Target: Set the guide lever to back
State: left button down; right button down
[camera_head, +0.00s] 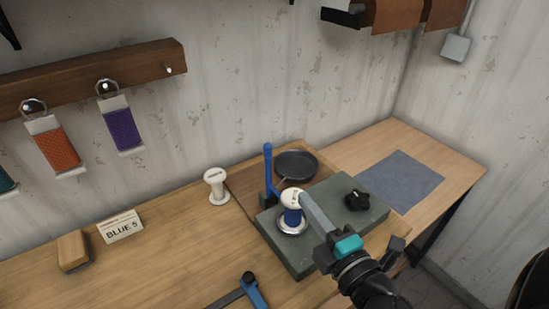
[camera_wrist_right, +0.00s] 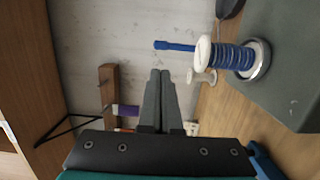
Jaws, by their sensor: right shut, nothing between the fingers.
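A blue lever (camera_head: 268,168) stands upright at the back left edge of a grey-green base block (camera_head: 334,205). It also shows in the right wrist view (camera_wrist_right: 175,46). A white spool wound with blue thread (camera_head: 291,214) sits on a metal disc on the block; it also shows in the right wrist view (camera_wrist_right: 235,56). My right gripper (camera_head: 305,196) is shut and empty, in front of the spool in the head view and apart from the lever. Its closed fingertips (camera_wrist_right: 160,75) show in the wrist view. My left gripper is not in view.
A black knob (camera_head: 357,200) is on the block's right part. A dark round dish (camera_head: 296,165) lies behind it. An empty white spool (camera_head: 216,185), a "BLUE 5" card (camera_head: 121,227) and a blue-handled tool (camera_head: 254,290) are on the table. A blue-grey mat (camera_head: 401,186) lies at right.

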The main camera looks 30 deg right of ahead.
jog(key=w, duration=0.1)
jog(key=p, duration=0.3)
send_near(270, 152)
jog(key=w, duration=0.5)
jog(key=shift+w, duration=0.2)
jog(key=shift+w+p, duration=0.3)
jog(key=shift+w, duration=0.4)
